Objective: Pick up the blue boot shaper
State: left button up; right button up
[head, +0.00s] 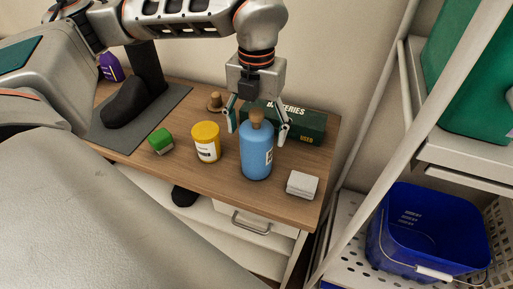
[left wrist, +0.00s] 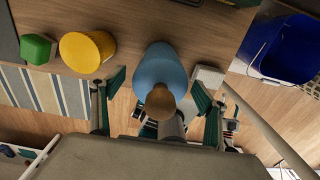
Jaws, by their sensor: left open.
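The blue boot shaper (head: 256,155) stands upright on the wooden cabinet top, a blue rounded body with a brown knob on top. In the left wrist view its blue body (left wrist: 158,68) and brown knob (left wrist: 160,103) show between the fingers. My left gripper (head: 258,123) is open, pointing down, with one finger on each side of the knob; it also shows in the left wrist view (left wrist: 157,92). I cannot tell whether either finger touches it. My right gripper is not in view.
A yellow tub (head: 206,146) and a green block (head: 160,139) stand left of the shaper. A white box (head: 302,184) is to its right, a dark green batteries box (head: 305,124) behind. A black boot (head: 124,103) stands on a grey mat (head: 103,138). A blue bucket (head: 385,237) is on the right shelf.

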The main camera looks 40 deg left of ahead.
pick_arm(q)
jog(key=c, duration=1.6)
jog(key=shift+r, duration=0.1)
